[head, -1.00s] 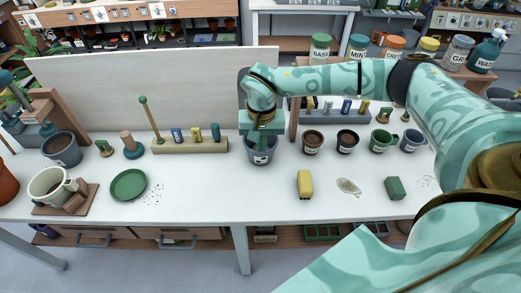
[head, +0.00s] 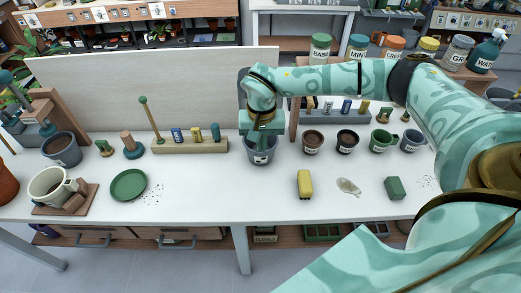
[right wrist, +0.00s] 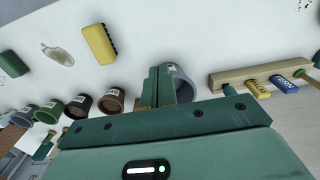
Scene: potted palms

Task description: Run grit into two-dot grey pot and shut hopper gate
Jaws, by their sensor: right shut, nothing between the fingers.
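A grey pot (head: 261,157) with a small pale label stands on the bench below my right gripper (head: 262,138). Its label's dots are too small to count. The pot also shows in the right wrist view (right wrist: 184,84), partly behind the fingers. My right gripper (right wrist: 164,86) is shut and empty, pointing towards the pot's mouth. A dark grey upright part (head: 243,92) shows behind my right wrist; it may be the hopper, but its gate is hidden and its state cannot be seen. Whether grit is in the pot cannot be told. My left gripper is out of view.
A row of small labelled pots (head: 347,142) stands to the right. A yellow block (head: 304,184), a green block (head: 394,188) and a pale scoop-like piece (head: 348,187) lie in front. A wooden rack (head: 190,146) and a green saucer (head: 128,185) are left. The front middle is clear.

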